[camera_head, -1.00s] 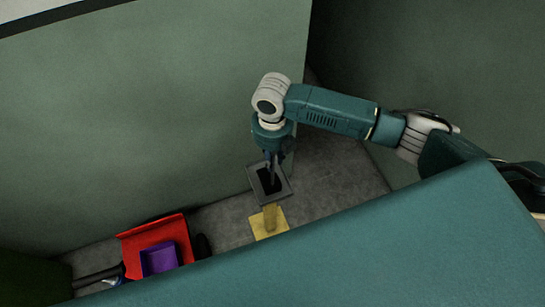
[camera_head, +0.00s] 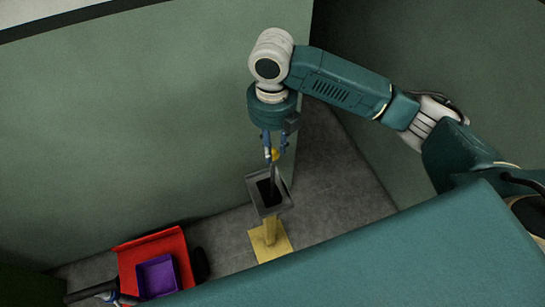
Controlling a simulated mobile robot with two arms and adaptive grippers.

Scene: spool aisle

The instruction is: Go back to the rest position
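My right gripper (camera_head: 275,153) points down above a grey open-topped box (camera_head: 286,202) near the middle of the head view. A small yellow piece (camera_head: 274,155) shows at its fingertips, with a thin dark rod (camera_head: 273,180) below it, reaching to the dark opening of the box. The fingers are small and partly overlap these parts. I cannot tell whether they touch the yellow piece or are open around it.
The box stands on a yellow post (camera_head: 269,230) with a flat yellow base (camera_head: 283,243). A red tray (camera_head: 127,262) holding a purple tray (camera_head: 156,280) stands at lower left, with dark parts beside it. Green walls (camera_head: 140,110) rise close behind. Grey floor (camera_head: 335,190) is clear to the right.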

